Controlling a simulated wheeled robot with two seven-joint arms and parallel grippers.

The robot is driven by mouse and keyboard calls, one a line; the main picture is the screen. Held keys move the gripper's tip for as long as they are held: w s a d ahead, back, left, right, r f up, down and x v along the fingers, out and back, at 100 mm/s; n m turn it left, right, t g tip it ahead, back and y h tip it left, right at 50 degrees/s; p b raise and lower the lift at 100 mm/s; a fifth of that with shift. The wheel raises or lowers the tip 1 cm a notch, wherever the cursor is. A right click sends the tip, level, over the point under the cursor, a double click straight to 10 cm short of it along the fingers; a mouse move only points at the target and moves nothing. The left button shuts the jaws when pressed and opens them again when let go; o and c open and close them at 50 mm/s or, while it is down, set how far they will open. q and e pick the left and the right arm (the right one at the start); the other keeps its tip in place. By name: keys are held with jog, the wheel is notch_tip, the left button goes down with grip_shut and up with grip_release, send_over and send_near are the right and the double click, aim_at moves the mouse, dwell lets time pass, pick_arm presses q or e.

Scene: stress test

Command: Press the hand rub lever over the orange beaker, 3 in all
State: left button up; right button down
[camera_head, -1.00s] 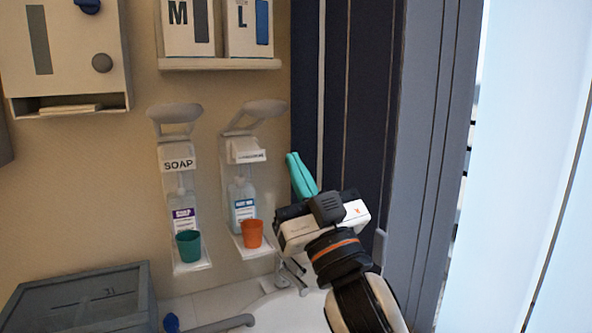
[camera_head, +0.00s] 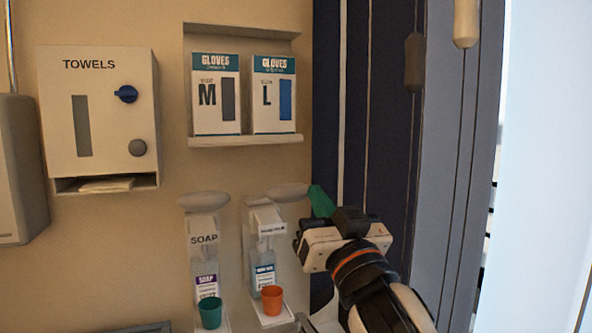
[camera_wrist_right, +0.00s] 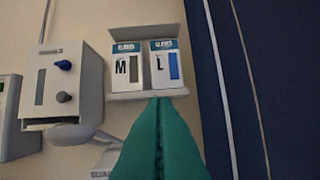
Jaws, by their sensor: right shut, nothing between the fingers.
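The hand rub dispenser (camera_head: 267,224) hangs on the wall with its pale lever (camera_head: 285,193) on top and a clear bottle with a blue label (camera_head: 264,277) inside. The orange beaker (camera_head: 272,300) stands on its drip tray below. My right gripper (camera_head: 314,189) has green fingers, shut and empty. Its tips are beside the right end of the lever, at about its height; contact cannot be told. In the right wrist view the shut fingers (camera_wrist_right: 158,102) point up toward the glove boxes, and the hand rub lever is not seen. My left gripper is out of view.
The soap dispenser (camera_head: 203,236) with its own lever (camera_head: 203,200) and a green beaker (camera_head: 210,312) stands just left. A shelf (camera_head: 245,141) with glove boxes M and L is above. A towel dispenser (camera_head: 118,100) is at upper left. Dark panels (camera_head: 385,120) stand at right.

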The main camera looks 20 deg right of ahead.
aim_at(295, 187)
jog(key=shift+f, duration=0.1)
jog(key=shift+w, duration=0.15)
jog(key=r+p+x, duration=0.1)
jog(key=p+x, duration=0.3)
jog(key=x, duration=0.5)
jog(key=f, duration=0.2)
jog(key=w+f+p, duration=0.1)
jog(key=f, duration=0.1)
jog(key=shift+a+f, duration=0.15)
jog(key=shift+f, duration=0.15)
